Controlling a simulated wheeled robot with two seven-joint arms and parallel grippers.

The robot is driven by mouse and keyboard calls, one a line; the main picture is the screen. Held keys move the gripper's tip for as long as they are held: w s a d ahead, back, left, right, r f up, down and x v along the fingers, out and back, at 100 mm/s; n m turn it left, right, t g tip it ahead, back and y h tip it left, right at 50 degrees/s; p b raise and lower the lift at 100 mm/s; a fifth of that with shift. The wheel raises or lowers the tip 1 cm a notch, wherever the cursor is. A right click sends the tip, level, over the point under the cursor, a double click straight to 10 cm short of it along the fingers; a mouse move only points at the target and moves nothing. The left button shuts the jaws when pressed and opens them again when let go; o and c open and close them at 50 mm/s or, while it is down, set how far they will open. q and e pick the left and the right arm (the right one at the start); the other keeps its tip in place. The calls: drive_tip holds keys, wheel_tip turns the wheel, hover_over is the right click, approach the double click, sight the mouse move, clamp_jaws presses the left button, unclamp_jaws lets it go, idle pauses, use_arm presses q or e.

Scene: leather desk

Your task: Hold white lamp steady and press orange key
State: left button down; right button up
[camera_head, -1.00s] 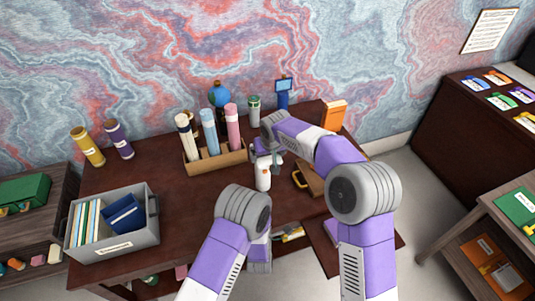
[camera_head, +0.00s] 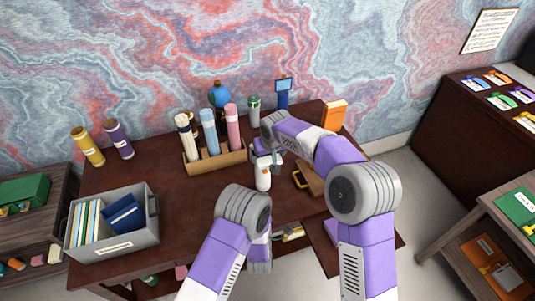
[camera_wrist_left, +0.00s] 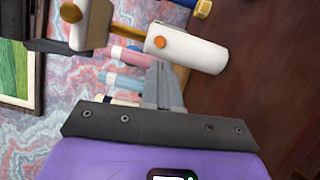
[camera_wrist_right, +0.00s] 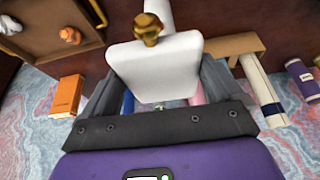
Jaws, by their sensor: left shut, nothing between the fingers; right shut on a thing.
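The white lamp (camera_head: 263,180) stands upright near the desk's front middle. In the left wrist view its white body (camera_wrist_left: 200,52) lies sideways and carries a round orange key (camera_wrist_left: 160,42). My right gripper (camera_wrist_right: 156,72) is shut on the lamp's pale upper part (camera_wrist_right: 150,85), with a brass knob (camera_wrist_right: 148,28) in front. It also shows above the lamp in the head view (camera_head: 266,152). My left gripper (camera_wrist_left: 160,66) is shut and empty, its tips close below the orange key; contact cannot be told. In the head view its fingers are hidden behind my left arm.
A wooden holder (camera_head: 218,163) with rolled tubes stands behind the lamp. A grey bin (camera_head: 135,240) with folders is at the desk's left. An orange box (camera_head: 334,115) and a brown case (camera_head: 312,179) are to the right. Bare desk (camera_head: 185,210) lies between bin and lamp.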

sight(266, 179)
idle(0.6)
use_arm(q)
drive_tip(key=w+d+r+g+h, duration=0.1)
drive_tip(key=w+g+h, duration=0.4)
drive_tip(key=w+h, duration=0.1)
drive_tip(key=shift+w+d, duration=0.15)
drive_tip(key=shift+w, duration=0.6)
drive_tip(key=shift+w, duration=0.1)
idle(2.1)
drive_tip(key=shift+w, duration=0.3)
